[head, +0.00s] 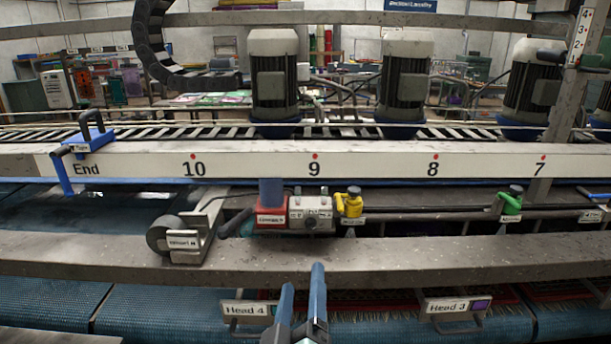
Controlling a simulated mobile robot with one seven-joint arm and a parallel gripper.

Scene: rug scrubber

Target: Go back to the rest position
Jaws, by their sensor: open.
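My gripper (299,302) shows at the bottom centre of the head view. Its two blue-grey fingers point up and away from me, with a gap between them, and nothing is held there. The fingertips appear in front of the grey metal beam (100,258), with the red and grey pump unit (310,214) farther off above them. I cannot tell the exact distance to the beam. The rest of my arm is mostly below the frame.
A white rail (370,160) numbered 10 to 7 spans the machine. A blue clamp (92,140) sits at its "End" mark. Yellow (350,204) and green (510,203) valves stand behind the beam. Labels Head 4 (247,309) and Head 3 (458,306) hang below. Blue mesh belt (150,310) lies underneath.

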